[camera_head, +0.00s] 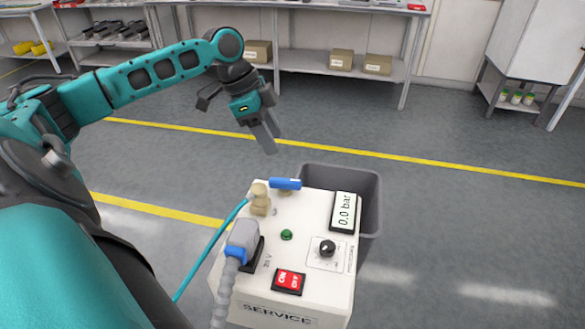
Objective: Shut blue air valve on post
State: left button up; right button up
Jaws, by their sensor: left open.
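The blue air valve handle (286,183) sits at the far edge of the top of the white service post (250,290). It points sideways to the right over a brass fitting. A tan brass coupling (260,200) stands beside it on the left, with a teal hose (212,247) running down from it. The gauge (345,211) on the post reads 0.0 bar. My left gripper (268,147) is open and empty, pointing down above and behind the handle, apart from it. Its fingers overlap in this view. My right gripper is out of view.
A grey plug with cable (243,238), a red ON/OFF switch (289,281), a green lamp (286,235) and a black knob (327,248) crowd the post top. A grey bin (369,200) stands behind it. The floor around is clear; shelves stand far back.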

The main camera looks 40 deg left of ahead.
aim_at(294, 180)
pick_arm(q)
jog(key=b+x, duration=0.1)
jog(key=x, duration=1.1)
jog(key=shift+f, duration=0.3)
grip_shut()
